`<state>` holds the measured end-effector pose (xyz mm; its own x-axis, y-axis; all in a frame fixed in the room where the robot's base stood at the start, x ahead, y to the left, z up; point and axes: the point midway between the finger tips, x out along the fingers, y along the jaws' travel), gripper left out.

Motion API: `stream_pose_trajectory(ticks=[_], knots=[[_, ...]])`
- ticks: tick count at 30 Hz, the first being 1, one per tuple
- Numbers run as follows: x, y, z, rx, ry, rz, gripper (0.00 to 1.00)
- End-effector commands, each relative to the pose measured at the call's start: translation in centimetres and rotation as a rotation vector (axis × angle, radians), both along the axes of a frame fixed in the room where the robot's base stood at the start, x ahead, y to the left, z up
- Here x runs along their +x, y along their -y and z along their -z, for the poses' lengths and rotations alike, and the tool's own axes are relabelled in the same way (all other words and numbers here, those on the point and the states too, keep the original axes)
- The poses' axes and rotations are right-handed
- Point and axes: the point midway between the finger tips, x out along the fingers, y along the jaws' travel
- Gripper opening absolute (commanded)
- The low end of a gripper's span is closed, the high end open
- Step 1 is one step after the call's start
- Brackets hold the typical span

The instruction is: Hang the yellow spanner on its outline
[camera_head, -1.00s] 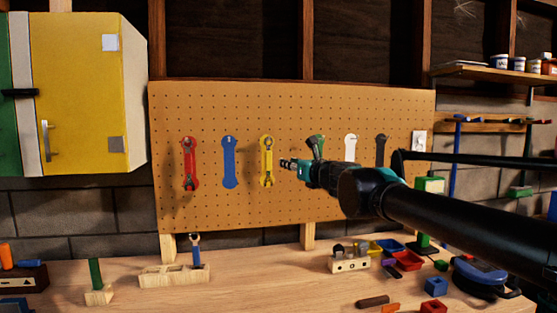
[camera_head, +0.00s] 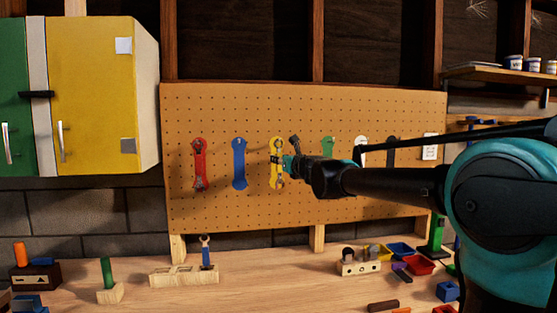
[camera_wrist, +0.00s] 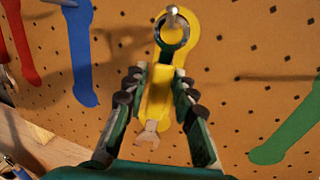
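The yellow spanner (camera_wrist: 157,98) is at the yellow outline (camera_wrist: 191,30) on the pegboard. Its ring end is around or just in front of the metal peg, and its open jaw points down. The spanner leans slightly across the outline. My gripper (camera_wrist: 160,75) has a finger on each side of the handle just below the ring and appears shut on it. In the head view, my gripper (camera_head: 286,163) reaches the yellow spanner from the right and covers part of it. Exact contact between ring and peg cannot be told.
A red spanner hangs on the red outline (camera_head: 199,165) at the left. The blue outline (camera_head: 239,163) is bare; a blue spanner (camera_head: 206,252) stands in a wooden block. A green outline (camera_wrist: 285,132) is right of my gripper. Small bins and blocks lie on the bench (camera_head: 240,295).

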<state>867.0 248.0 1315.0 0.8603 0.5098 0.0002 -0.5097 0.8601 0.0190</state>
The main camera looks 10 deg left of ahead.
Motion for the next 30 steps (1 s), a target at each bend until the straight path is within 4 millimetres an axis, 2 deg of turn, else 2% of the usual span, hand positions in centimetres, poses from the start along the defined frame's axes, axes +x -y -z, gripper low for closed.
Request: stream_pose_trajectory(ticks=[6, 14, 21, 30], knots=[[0.99, -0.62, 0.02, 0.0, 0.0, -0.001, 0.26], [1.05, -0.64, 0.02, 0.0, 0.0, 0.0, 0.26], [1.04, -0.63, 0.02, 0.0, 0.0, 0.0, 0.0], [1.03, -0.62, 0.01, 0.0, 0.0, 0.0, 0.0]])
